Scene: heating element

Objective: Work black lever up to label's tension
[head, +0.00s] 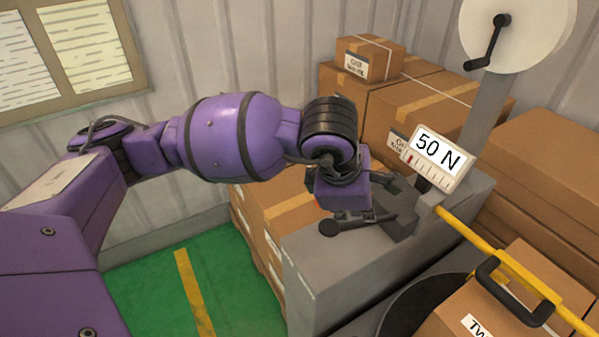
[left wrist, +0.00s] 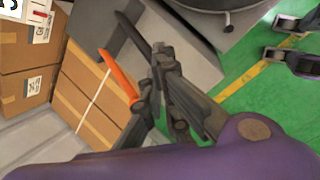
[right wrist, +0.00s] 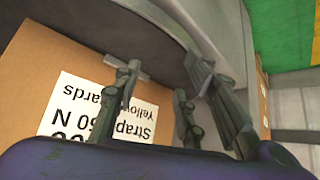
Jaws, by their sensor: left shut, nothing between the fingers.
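The black lever (head: 345,225) sticks out to the left from the grey strapping machine (head: 310,285), with a round knob at its end. In the left wrist view a dark bar (left wrist: 130,30), which looks like this lever, lies beyond an orange lever (left wrist: 118,75). My left gripper (head: 390,195) is at the machine, just above and behind the black lever; it is shut and empty. I cannot tell if it touches the lever. The display (head: 437,155) reads 50 N, its red mark near the scale's left end. My right gripper (right wrist: 165,72) is open before a box label (right wrist: 95,125), partly hidden.
Cardboard boxes (head: 440,95) are stacked behind the machine. A white reel (head: 540,35) with a black crank (head: 490,40) stands at the back right. A yellow bar (head: 480,250) with a black handle (head: 510,290) crosses the front right. Green floor (head: 235,275) is clear at the left.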

